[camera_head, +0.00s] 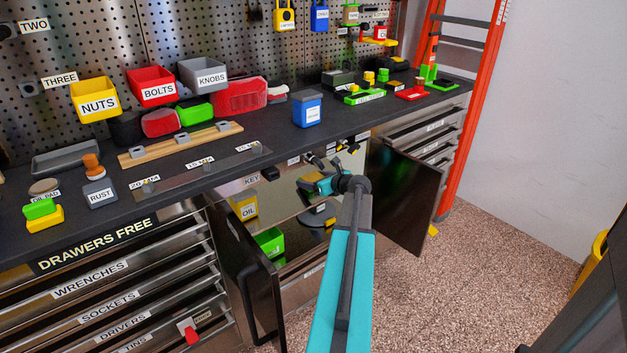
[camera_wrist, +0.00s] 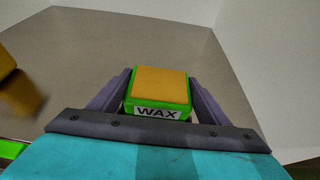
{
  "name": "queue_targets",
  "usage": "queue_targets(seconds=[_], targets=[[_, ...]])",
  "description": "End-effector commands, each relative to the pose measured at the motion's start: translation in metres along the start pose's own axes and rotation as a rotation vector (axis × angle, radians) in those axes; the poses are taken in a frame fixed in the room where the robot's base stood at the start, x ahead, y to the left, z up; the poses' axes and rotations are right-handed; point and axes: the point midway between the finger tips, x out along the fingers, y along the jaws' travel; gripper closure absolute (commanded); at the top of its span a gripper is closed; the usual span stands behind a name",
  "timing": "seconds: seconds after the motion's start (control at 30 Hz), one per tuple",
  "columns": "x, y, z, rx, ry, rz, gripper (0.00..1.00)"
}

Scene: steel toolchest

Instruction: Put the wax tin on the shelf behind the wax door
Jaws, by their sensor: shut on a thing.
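The wax tin (camera_wrist: 160,86) is a small green box with an orange-yellow lid and a white WAX label. In the wrist view, my gripper (camera_wrist: 160,76) is shut on it, one finger at each side. A plain grey surface (camera_wrist: 85,60) lies around and beyond it; I cannot tell whether the tin touches it. In the head view, my gripper (camera_head: 318,182) reaches into the open cabinet, largely hidden by my wrist. A dark door stands open at the right (camera_head: 412,195) and another at the left (camera_head: 258,285). I see no wax label on either.
Inside the cabinet are a yellow OIL container (camera_head: 245,206) and a green bin (camera_head: 270,241). A blurred yellow thing (camera_wrist: 18,92) is at the left in the wrist view. The worktop (camera_head: 270,133) above is crowded. Open floor (camera_head: 480,270) lies right.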

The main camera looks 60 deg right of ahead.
Motion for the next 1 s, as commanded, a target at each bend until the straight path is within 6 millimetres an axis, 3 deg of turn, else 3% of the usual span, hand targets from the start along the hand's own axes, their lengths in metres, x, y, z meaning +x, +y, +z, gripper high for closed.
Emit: queue_targets(seconds=[0.03,0.07,0.17,0.6,1.0], targets=[[0.0,0.0,0.0,0.001,-0.002,0.0,0.67],[0.001,0.0,-0.001,0.0,0.0,0.0,0.26],[0.001,0.0,-0.001,0.0,0.0,0.0,0.11],[-0.001,0.0,0.002,0.0,0.0,0.0,0.11],[-0.045,0.002,0.002,-0.001,-0.001,-0.001,0.11]])
